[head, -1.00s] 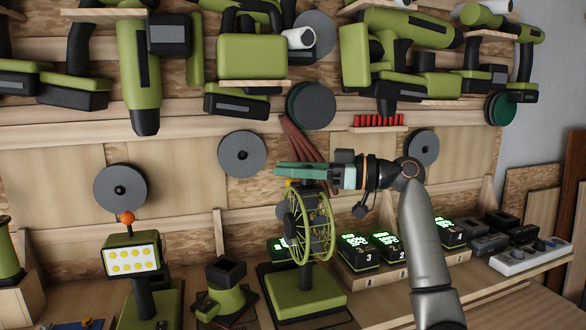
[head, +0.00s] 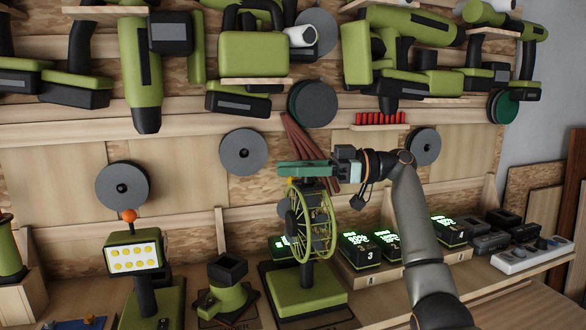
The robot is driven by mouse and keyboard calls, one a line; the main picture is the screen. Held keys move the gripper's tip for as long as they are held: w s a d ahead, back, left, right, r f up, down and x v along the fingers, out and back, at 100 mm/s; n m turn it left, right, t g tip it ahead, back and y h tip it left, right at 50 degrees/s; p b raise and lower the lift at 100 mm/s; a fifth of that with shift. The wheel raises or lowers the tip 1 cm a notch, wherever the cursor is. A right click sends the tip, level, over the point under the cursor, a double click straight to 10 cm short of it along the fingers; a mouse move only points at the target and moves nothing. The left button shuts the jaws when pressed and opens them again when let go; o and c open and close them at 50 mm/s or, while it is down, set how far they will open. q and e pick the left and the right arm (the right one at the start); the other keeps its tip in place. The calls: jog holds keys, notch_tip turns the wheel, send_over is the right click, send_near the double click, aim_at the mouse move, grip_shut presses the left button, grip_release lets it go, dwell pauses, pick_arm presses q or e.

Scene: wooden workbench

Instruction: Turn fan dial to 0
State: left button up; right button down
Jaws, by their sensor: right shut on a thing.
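The green fan (head: 318,222) with a round wire cage stands on a square green base (head: 305,292) on the bench. My right gripper (head: 292,168) reaches in from the right, level, at the top of the fan. Its green fingers are shut on the fan dial, which they mostly hide. The number the dial points to cannot be read. My left gripper is not in view.
A yellow-dotted lamp (head: 135,258) with an orange knob and a small green tool (head: 228,290) stand left of the fan. Lit battery chargers (head: 375,250) sit to the right, below my right arm. Green power tools (head: 250,55) hang on shelves above.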

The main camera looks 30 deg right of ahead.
jog(key=c, duration=0.7)
grip_release()
jog(key=shift+a+f, duration=0.1)
jog(key=b+v, duration=0.2)
jog(key=v, duration=1)
jog(key=shift+d, duration=0.3)
